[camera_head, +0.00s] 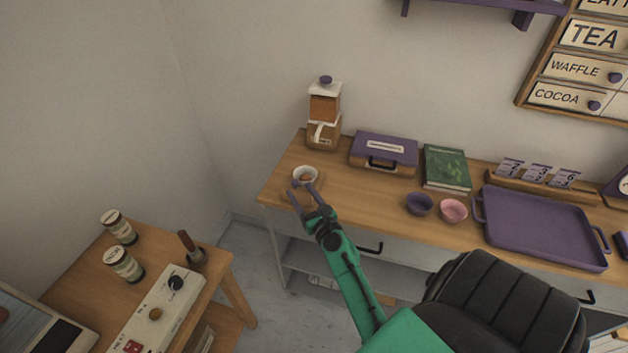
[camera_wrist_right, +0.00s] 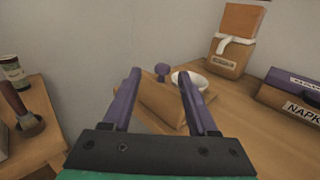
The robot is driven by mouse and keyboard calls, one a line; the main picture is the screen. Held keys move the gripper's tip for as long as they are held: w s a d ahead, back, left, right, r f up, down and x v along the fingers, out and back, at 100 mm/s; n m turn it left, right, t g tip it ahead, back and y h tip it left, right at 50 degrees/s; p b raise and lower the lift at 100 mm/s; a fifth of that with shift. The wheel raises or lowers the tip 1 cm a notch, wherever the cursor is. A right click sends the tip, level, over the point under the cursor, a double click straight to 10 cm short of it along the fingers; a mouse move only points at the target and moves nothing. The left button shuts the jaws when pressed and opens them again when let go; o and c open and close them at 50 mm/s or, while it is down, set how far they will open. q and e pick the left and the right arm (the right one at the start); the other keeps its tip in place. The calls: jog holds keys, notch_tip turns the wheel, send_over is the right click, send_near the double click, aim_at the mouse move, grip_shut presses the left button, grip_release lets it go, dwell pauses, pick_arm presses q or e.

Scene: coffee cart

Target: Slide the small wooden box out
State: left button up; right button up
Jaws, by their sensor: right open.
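A small wooden box-like thing (camera_wrist_right: 160,101) with a sloped top lies on the counter between and beyond my right gripper's fingers in the right wrist view. A purple knob (camera_wrist_right: 162,71) shows at its far end; I cannot tell if it is fixed to the box. My right gripper (camera_head: 302,186) is open with purple fingers, over the counter's left end. It is also in the wrist view (camera_wrist_right: 160,85), with nothing visibly gripped. In the head view the fingers mostly hide the box. My left gripper is not in view.
A white bowl (camera_head: 305,173) stands right behind the fingers. A green book (camera_head: 446,167), two small cups and a purple tray (camera_head: 540,230) are to the right. A lower table with jars is at left.

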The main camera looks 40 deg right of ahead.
jog(key=s+a+b, duration=0.1)
jog(key=s+b, duration=0.1)
jog(key=s, duration=0.7)
jog(key=shift+s+a+b, duration=0.15)
jog(key=shift+a+b, duration=0.2)
jog(key=shift+a, duration=0.05)
jog(key=shift+f, duration=0.1)
jog(key=s+a+f+n+g+y, duration=0.1)
jog(key=s+a+f+n+g, duration=0.15)
jog(key=f+n, duration=0.5)
jog(key=s+a+f+n+g+y, duration=0.2)
jog(key=a+f+n, duration=0.15)
jog(key=f, duration=0.75)
jog(key=s+a+f+n+g+y, duration=0.1)
jog(key=s+a+f+n+g, duration=0.15)
jog(key=f+n, duration=0.5)
jog(key=s+d+f+n+g, duration=0.2)
jog(key=s+f+n+g, duration=0.3)
jog(key=s+f+n, duration=0.4)
jog(key=s+d+f+n+g, duration=0.2)
jog(key=s+f+n+g, duration=0.2)
jog(key=s+f+n, duration=0.5)
jog(key=s+n, duration=0.4)
jog(key=s, duration=0.1)
jog(key=shift+s+f+g+h, duration=0.2)
jog(key=shift+f+g+h, duration=0.15)
jog(key=shift+g+h, duration=0.05)
